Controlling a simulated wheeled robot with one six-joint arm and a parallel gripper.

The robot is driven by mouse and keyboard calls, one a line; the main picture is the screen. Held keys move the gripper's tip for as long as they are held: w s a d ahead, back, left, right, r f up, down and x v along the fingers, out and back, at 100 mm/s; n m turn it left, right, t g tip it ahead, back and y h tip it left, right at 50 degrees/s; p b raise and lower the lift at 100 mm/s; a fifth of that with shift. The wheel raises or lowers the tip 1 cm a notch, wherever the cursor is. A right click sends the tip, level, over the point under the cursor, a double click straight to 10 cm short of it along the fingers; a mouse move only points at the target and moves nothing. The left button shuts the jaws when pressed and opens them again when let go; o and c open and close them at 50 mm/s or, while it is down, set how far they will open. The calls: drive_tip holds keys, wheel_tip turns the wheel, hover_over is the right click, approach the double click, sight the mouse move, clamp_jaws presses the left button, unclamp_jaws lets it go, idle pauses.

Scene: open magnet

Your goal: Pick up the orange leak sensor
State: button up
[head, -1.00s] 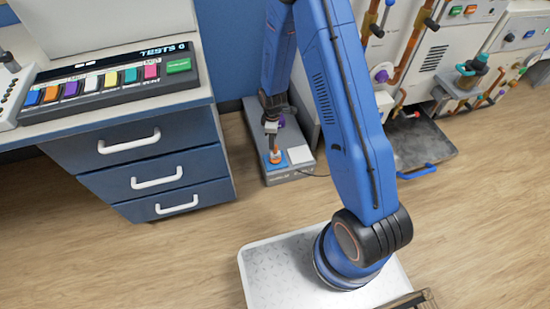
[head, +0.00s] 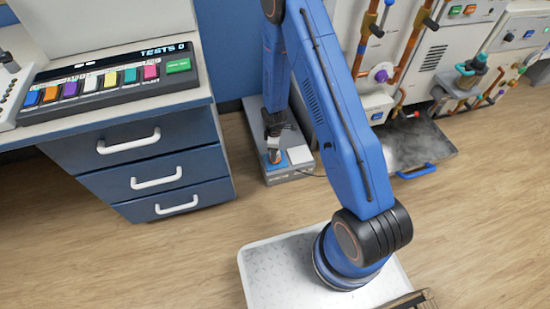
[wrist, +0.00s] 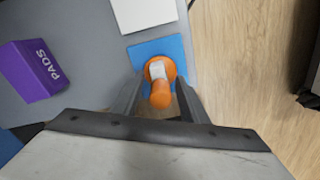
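The orange leak sensor (wrist: 161,94) has a round base and a knob-like top with a pale label. It stands on a blue square pad (wrist: 158,50) on a grey platform (wrist: 85,20). In the head view, only a little of the sensor (head: 275,156) shows below my gripper (head: 274,142). In the wrist view, my gripper (wrist: 159,88) is open, with one finger on each side of the sensor. A gap shows beside the sensor on both sides, and the fingers do not appear to press on it.
A purple block marked PADS (wrist: 34,70) and a white square (wrist: 143,12) sit on the same platform. A blue drawer cabinet (head: 150,170) stands to the left. Lab equipment with pipes and a dark tray (head: 418,145) are to the right. Wood floor is clear in front.

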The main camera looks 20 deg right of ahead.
drive_tip(key=shift+f, duration=0.2)
clamp_jaws()
drive_tip(key=shift+r, duration=0.15)
